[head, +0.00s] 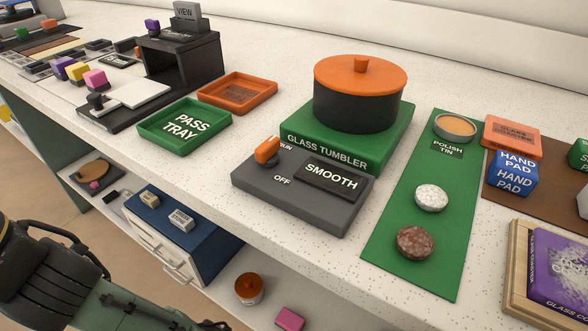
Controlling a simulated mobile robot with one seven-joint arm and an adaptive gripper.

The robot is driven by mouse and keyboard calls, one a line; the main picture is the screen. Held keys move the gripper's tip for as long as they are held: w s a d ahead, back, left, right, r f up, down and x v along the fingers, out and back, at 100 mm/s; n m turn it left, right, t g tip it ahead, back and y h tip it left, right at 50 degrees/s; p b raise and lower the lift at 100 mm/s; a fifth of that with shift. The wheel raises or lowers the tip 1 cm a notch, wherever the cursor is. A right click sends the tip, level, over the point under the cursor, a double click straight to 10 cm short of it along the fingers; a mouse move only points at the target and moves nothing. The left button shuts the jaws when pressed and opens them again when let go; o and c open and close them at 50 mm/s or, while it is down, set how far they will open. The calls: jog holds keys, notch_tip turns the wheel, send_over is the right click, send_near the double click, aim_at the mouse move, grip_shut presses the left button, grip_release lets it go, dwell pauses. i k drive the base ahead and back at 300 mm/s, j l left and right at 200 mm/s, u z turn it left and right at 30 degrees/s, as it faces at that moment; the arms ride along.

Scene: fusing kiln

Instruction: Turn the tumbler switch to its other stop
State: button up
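The tumbler switch is an orange knob (266,151) on the left part of a dark grey control box (263,190), in front of the glass tumbler. The knob is slanted, with its upper end by the "RUN" label, which it partly covers. The "OFF" label is lower, towards the front of the box. A raised "SMOOTH" plate (331,178) is on the box's right part. The glass tumbler, a black drum (355,105) with an orange lid, stands on a green base (318,150). Part of my arm shows at the lower left, well away from the switch; my gripper's fingers are not visible.
A green pass tray (222,113) and an orange tray (268,92) are left of the box. A green mat (413,262) with a polish tin (455,126) and two round stones is to the right. The white counter before the box is clear to its front edge.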

aim_at(266, 153)
jog(key=j, duration=1.75)
